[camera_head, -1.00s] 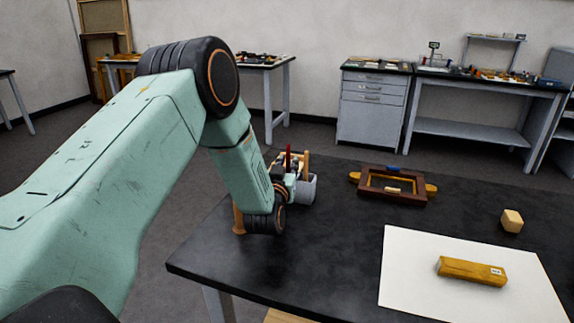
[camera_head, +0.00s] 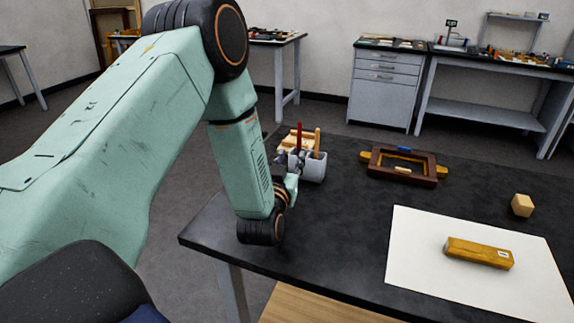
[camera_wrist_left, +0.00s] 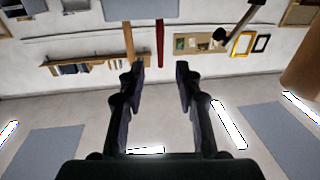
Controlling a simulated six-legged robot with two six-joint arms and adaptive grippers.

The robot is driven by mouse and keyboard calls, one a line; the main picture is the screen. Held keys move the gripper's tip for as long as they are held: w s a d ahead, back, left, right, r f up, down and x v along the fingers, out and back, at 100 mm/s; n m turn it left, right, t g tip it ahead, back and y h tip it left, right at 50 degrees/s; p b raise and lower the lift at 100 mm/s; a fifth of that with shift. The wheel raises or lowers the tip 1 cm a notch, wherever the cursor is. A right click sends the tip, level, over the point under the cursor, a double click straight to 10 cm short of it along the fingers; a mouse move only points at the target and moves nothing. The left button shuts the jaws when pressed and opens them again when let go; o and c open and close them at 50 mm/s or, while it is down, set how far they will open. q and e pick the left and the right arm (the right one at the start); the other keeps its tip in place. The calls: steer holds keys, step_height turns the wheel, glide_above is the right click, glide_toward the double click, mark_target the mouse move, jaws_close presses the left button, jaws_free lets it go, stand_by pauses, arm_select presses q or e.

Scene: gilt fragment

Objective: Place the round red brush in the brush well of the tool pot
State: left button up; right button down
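The round red brush (camera_head: 299,135) stands upright at the grey tool pot (camera_head: 313,170) on the black table. The fingers partly hide its lower part, so I cannot tell which well it is in. A wooden-handled tool (camera_head: 317,141) stands beside it. My left gripper (camera_head: 290,160) is on the pot's near left side. In the left wrist view, its two fingers (camera_wrist_left: 160,75) are spread apart, with the red handle (camera_wrist_left: 160,42) showing between and beyond them, touching neither. The pot (camera_wrist_left: 140,10) is at that view's top edge. My right gripper is out of view.
A dark wooden frame (camera_head: 430,180) lies right of the pot. A white sheet (camera_head: 420,270) carries a yellow-brown block (camera_head: 478,252). A small tan cube (camera_head: 522,205) sits at the right. The table (camera_head: 345,220) is clear between the pot and the sheet.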

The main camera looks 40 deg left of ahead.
arm_select(q)
steer(key=v, duration=0.3)
stand_by(0.4)
steer(key=shift+r, duration=0.1)
